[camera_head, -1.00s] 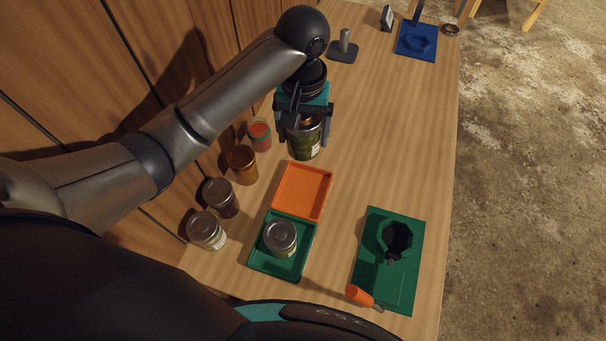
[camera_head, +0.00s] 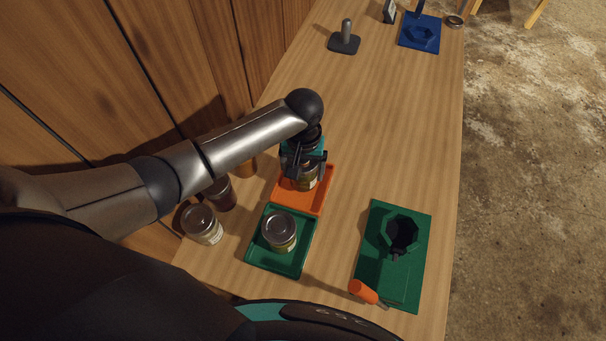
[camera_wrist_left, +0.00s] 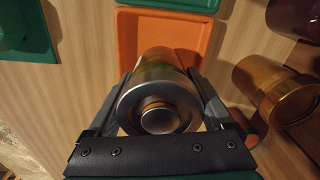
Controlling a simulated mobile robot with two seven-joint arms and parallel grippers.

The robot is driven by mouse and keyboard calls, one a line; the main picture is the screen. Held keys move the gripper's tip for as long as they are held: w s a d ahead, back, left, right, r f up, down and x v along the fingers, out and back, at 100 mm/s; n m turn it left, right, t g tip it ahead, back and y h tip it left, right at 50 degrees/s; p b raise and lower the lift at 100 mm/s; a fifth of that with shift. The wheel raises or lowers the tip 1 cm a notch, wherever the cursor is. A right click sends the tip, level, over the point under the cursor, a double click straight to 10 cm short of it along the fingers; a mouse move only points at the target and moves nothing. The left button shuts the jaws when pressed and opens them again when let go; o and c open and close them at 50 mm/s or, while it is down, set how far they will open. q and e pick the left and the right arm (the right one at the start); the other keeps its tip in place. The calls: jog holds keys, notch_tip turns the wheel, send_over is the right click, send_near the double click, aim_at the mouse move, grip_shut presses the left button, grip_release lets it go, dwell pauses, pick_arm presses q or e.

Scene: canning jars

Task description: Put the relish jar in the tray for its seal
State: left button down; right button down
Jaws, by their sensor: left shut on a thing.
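My left gripper (camera_head: 308,160) is shut on the relish jar (camera_head: 308,178), a glass jar with a silver lid and green contents. In the left wrist view the jar (camera_wrist_left: 160,100) stands between the two fingers, lid toward the camera. The orange tray (camera_head: 322,198) lies under and around the jar in the head view; it also shows in the left wrist view (camera_wrist_left: 200,30). I cannot tell whether the jar touches the tray floor. The green tray (camera_head: 263,262) adjoins the orange one and holds a silver-lidded jar (camera_head: 279,230). My right gripper is not in view.
Jars with a pale filling (camera_head: 202,225) and a dark filling (camera_head: 220,193) stand left of the trays, with an amber jar (camera_wrist_left: 270,88) near the gripper. A green fixture (camera_head: 380,275) with an orange-handled tool (camera_head: 363,291) stands right. The table's far middle is clear.

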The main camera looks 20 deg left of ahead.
pick_arm(q)
jog(key=shift+w+f, duration=0.1)
jog(key=shift+f, duration=0.9)
jog(key=shift+f, duration=0.1)
grip_release()
jog(key=shift+f, duration=0.1)
notch_tip(320, 180, up, 12)
jog(key=p, duration=0.2)
jog(key=shift+r+p, duration=0.2)
jog(key=shift+p, duration=0.15)
